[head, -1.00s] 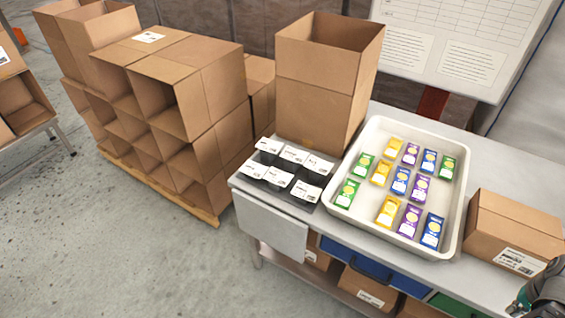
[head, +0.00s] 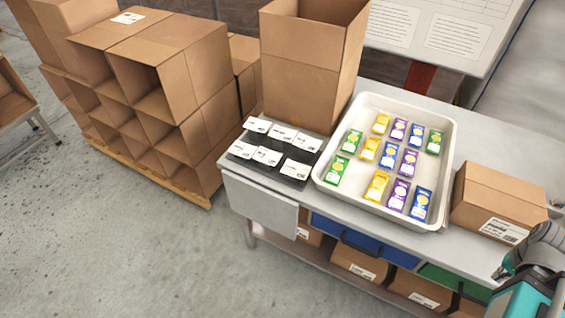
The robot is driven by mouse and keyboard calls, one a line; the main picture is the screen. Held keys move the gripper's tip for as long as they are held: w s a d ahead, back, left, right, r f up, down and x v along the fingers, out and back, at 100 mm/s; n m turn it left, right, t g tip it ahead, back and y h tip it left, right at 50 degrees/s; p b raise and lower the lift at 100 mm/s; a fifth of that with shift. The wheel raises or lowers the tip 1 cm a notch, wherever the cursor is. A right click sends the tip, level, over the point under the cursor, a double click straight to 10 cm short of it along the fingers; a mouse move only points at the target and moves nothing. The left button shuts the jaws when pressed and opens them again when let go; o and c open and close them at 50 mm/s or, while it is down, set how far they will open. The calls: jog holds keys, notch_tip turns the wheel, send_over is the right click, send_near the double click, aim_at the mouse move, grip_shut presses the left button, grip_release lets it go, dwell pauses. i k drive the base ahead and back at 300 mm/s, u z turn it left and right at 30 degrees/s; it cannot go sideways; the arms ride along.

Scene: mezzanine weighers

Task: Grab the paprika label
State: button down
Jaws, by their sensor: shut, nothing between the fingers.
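Several white label cards (head: 267,156) stand in two rows on a black holder (head: 295,181) at the left end of the workbench. Each card has small dark print. The print is too small to read, so I cannot tell which card is the paprika label. Part of my arm, teal and grey, shows at the lower right corner, well away from the cards. My gripper's fingers are not visible.
A white tray (head: 447,160) with several green, yellow, purple and blue packets sits right of the cards. A tall open carton (head: 311,75) stands behind them. A closed box (head: 500,200) is at the right. Stacked cartons (head: 180,80) stand on a pallet at left.

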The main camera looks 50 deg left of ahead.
aim_at(295, 170)
jog(key=u, duration=1.75)
